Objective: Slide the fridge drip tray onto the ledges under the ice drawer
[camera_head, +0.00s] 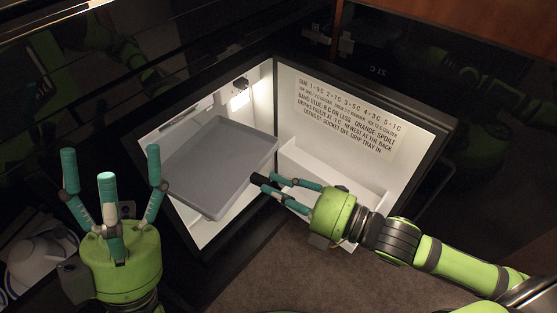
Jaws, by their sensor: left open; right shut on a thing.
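The grey drip tray (222,160) is a shallow rectangular tray. It is tilted in the picture and overlaps the opening of the small white-lined fridge (200,230). My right gripper (265,183) is shut on the tray's right front edge, reaching in from the right past the open fridge door (360,130). My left gripper (112,175) is open and empty, fingers pointing up, left of the fridge. The ice drawer and the ledges are not clearly visible; the tray hides much of the interior.
The open door carries a printed notice (345,108) and a white door shelf (320,175). A lit lamp (240,100) and a dark dial (240,83) are inside the fridge. White crockery (40,258) sits at the lower left. Dark glossy cabinet panels surround the fridge.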

